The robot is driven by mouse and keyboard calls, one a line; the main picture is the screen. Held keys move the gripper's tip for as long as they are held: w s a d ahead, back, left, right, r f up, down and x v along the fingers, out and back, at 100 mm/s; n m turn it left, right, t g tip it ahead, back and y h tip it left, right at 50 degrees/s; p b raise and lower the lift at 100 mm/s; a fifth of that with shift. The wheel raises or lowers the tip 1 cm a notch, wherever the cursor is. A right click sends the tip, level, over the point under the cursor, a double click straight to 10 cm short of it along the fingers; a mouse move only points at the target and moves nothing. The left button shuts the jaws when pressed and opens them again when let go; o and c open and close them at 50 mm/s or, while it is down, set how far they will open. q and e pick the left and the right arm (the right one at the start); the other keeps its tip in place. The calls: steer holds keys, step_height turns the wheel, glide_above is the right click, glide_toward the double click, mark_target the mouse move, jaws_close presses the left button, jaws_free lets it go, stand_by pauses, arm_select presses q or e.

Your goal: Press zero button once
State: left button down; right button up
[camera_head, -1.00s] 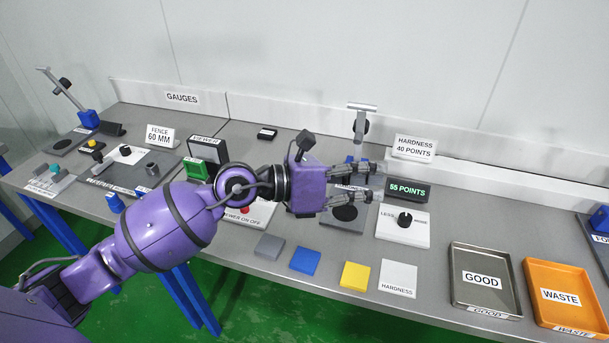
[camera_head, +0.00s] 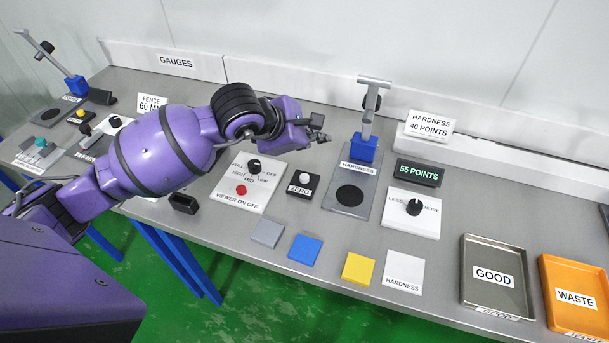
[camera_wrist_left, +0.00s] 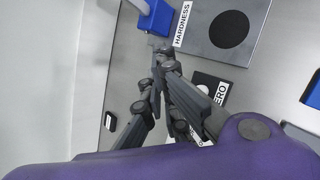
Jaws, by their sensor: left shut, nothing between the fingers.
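The zero button is a pale round knob (camera_head: 304,178) on a small black block with a white ZERO label (camera_head: 299,190), in the middle of the bench in the head view. In the left wrist view its black block (camera_wrist_left: 207,84) is partly hidden behind my fingers. My left gripper (camera_head: 323,130) is shut and empty. It is above the bench, up and slightly right of the ZERO block in the head view, and apart from it. My right gripper is not in view.
Left of the ZERO block is the viewer panel (camera_head: 233,200) with a black dial and red button. Right of it stands the hardness gauge (camera_head: 364,150) with its blue base. Grey, blue (camera_head: 305,249) and yellow squares lie in front. GOOD (camera_head: 467,290) and WASTE trays stand at the right.

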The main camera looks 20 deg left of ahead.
arm_select(q)
steer(key=shift+f, duration=0.9)
steer(key=b, duration=0.3)
glide_above(304, 178)
steer(key=d, duration=0.2)
step_height(304, 178, down, 6)
steer(key=shift+a+r, duration=0.1)
steer(key=shift+f+b, duration=0.55)
steer(key=shift+f, duration=0.1)
steer(key=shift+w, duration=0.1)
